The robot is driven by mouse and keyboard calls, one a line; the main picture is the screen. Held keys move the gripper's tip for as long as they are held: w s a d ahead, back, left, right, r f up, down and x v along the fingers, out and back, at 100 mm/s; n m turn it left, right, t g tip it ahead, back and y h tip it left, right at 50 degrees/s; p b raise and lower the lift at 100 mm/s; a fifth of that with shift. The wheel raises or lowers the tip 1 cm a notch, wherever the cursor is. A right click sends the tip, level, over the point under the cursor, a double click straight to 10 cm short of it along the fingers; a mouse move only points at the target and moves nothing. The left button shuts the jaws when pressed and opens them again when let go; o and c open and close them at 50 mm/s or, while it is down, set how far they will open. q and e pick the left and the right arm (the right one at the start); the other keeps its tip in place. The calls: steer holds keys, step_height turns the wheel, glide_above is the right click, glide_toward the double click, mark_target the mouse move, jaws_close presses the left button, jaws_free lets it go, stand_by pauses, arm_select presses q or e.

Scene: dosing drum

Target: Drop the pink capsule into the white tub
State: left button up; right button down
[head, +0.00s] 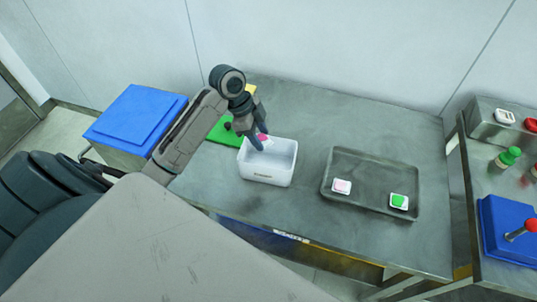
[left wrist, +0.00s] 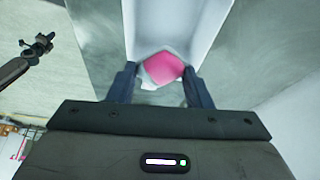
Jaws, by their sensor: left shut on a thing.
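My left gripper (head: 257,137) is shut on the pink capsule (head: 263,137), over the back left part of the white tub (head: 268,178). In the left wrist view the pink capsule (left wrist: 163,69) sits between the two fingertips, with a pale part beside it. The white tub (left wrist: 190,22) shows behind it, its inside pale and plain. I cannot tell exactly how high the capsule is above the tub floor. My right gripper (left wrist: 40,44) appears small at the left of the left wrist view, away from the tub; its jaws are too small to read.
A grey tray (head: 370,170) right of the tub holds a pink-and-white piece (head: 342,186) and a green-and-white piece (head: 399,201). A green mat (head: 222,131) lies behind the tub to the left. A blue box (head: 134,117) stands left; a side shelf stands right.

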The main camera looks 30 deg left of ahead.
arm_select(q)
steer(key=shift+r, duration=0.1)
steer(key=o, duration=1)
arm_select(e)
steer(key=shift+s+d, duration=0.3)
steer(key=shift+d, duration=0.1)
arm_select(q)
steer(key=shift+o, duration=0.2)
steer(key=b+v, duration=0.2)
steer(key=v, duration=0.8)
steer(key=shift+a+r, duration=0.15)
steer(key=shift+r, duration=0.2)
arm_select(e)
steer(key=shift+a+f, duration=0.15)
steer(key=shift+f, duration=0.4)
steer(key=shift+a+f, duration=0.15)
steer(key=shift+f, duration=0.4)
steer(key=shift+d, duration=0.15)
